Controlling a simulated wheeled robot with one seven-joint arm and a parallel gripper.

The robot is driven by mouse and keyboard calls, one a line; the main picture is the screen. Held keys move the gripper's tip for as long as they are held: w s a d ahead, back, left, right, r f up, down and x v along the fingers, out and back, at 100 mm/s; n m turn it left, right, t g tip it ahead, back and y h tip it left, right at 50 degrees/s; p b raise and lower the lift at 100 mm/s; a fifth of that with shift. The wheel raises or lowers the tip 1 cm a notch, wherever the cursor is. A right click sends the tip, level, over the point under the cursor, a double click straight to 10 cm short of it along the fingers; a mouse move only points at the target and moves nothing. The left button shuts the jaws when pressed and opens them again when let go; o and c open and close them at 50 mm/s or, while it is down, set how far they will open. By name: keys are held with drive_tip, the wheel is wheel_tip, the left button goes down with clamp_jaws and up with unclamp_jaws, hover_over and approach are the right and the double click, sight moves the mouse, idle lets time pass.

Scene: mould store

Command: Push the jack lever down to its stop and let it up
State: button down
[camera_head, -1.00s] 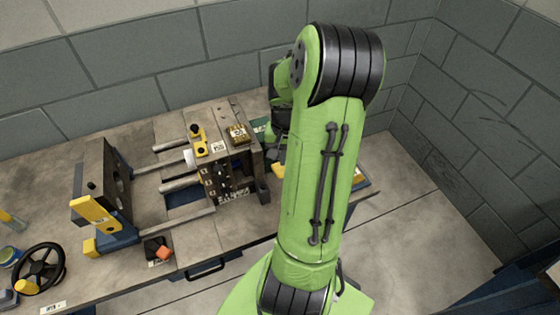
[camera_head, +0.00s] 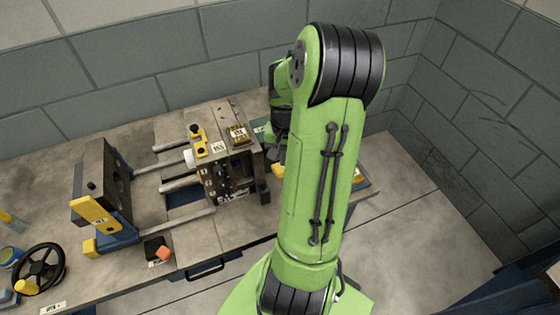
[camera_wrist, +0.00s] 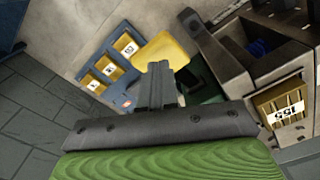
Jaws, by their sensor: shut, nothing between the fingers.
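My gripper (camera_wrist: 160,68) is shut and empty in the wrist view. Its fingertips overlap the near edge of a broad yellow pad (camera_wrist: 165,48), which looks like the jack lever's end; I cannot tell whether they touch. The pad sits between a blue holder and the dark mould block. In the head view my green arm covers most of this spot, and only a bit of yellow shows beside it. The jack body and the lever's pivot are hidden, so its tilt is unclear.
The mould block (camera_head: 225,175) stands left of my arm, with a brass block (camera_head: 238,134) on top. A separate dark plate (camera_head: 103,185) stands farther left by the steel rods. A black handwheel (camera_head: 40,268) is at the bench's left. A blue holder (camera_wrist: 112,68) carries yellow labelled blocks.

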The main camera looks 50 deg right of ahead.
idle(0.3)
wheel_tip(320, 180, down, 8)
drive_tip(key=b, duration=0.6)
drive_tip(key=shift+s+a+b, duration=0.15)
drive_tip(key=shift+b, duration=0.15)
idle(0.3)
wheel_tip(320, 180, up, 13)
drive_tip(key=p, duration=1.1)
idle(0.4)
idle(0.4)
